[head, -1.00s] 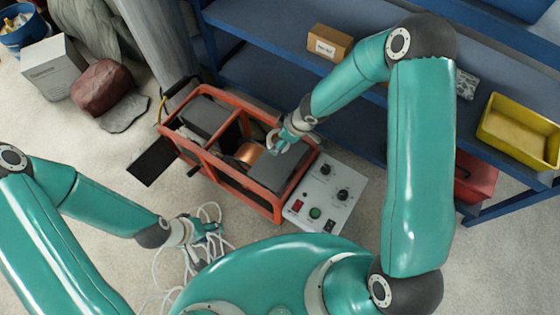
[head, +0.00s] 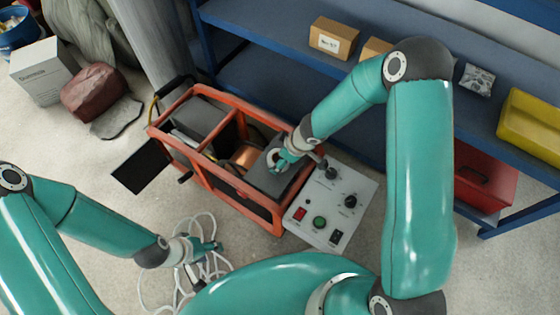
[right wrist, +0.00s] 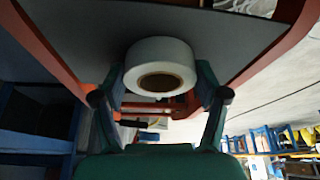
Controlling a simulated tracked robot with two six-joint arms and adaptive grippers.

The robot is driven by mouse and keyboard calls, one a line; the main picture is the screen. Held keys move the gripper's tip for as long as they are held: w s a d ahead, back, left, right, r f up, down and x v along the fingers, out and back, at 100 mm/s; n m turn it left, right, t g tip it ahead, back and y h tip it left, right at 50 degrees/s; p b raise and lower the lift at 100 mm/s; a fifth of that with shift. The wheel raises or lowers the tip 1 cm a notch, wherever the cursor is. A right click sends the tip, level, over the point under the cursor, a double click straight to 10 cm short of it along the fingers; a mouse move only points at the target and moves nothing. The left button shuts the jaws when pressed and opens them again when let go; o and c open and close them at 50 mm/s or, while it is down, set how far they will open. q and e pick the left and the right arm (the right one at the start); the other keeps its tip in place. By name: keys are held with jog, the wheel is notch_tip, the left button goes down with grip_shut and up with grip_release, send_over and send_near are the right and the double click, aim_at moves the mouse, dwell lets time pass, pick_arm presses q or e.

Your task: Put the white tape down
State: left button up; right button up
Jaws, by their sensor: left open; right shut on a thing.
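The white tape (right wrist: 160,50) is a roll with a brown core. My right gripper (right wrist: 160,82) is shut on it, one finger on each side. In the head view the tape (head: 272,160) and my right gripper (head: 282,158) are over the dark grey plate (head: 268,183) at the right end of the orange-framed machine (head: 210,165). I cannot tell whether the tape touches the plate. My left gripper (head: 212,246) is open, above white cable (head: 205,222) on the floor, far from the tape.
A control panel (head: 330,205) with knobs and buttons adjoins the machine's right side. A copper coil (head: 243,157) sits inside the frame. Behind are blue shelves (head: 260,90) with a cardboard box (head: 333,38), a yellow bin (head: 530,125) and a red box (head: 485,180).

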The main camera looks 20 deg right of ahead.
jog(key=shift+f, duration=0.15)
jog(key=o, duration=1.1)
jog(key=shift+o, duration=0.2)
